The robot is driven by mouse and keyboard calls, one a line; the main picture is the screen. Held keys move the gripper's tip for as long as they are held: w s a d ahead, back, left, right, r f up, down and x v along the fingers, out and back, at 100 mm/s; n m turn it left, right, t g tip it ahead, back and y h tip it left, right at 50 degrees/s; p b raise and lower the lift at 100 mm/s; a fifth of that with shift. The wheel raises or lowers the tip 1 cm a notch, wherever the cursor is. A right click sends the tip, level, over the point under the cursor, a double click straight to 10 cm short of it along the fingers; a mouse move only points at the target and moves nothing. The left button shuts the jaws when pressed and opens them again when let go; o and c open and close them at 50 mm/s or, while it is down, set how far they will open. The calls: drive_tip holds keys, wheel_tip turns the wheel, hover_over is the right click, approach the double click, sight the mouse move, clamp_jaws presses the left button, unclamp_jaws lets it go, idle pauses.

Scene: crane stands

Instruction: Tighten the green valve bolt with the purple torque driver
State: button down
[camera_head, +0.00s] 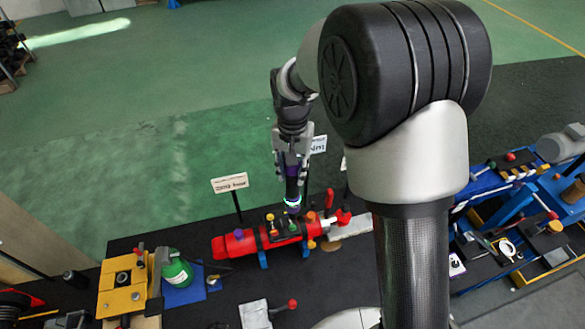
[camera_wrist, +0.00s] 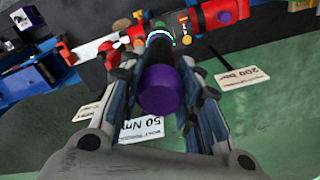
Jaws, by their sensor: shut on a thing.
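My gripper (camera_head: 291,168) is shut on the purple torque driver (camera_head: 291,187), which points down. In the wrist view the driver's purple end (camera_wrist: 160,90) sits between my two fingers (camera_wrist: 160,105). A lit white-green ring (camera_head: 292,202) shows near the driver's lower end, above the red cylinder (camera_head: 232,245). Several coloured bolts or knobs stand on the cylinder. I cannot tell whether the driver's tip touches anything. The wrist view also shows the red cylinder (camera_wrist: 208,19), partly hidden by the driver.
A sign (camera_head: 230,184) on a post stands behind the cylinder, and a 50 Nm sign (camera_wrist: 141,130) is close to my gripper. Blue stands with parts (camera_head: 495,185) are at right.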

sight(292, 187)
drive_tip(key=shift+f+b, duration=1.9)
drive_tip(key=shift+f, duration=0.85)
drive_tip(key=shift+f+b, duration=0.9)
drive_tip(key=shift+f, duration=0.2)
idle(2.4)
drive_tip(key=shift+r, duration=0.1)
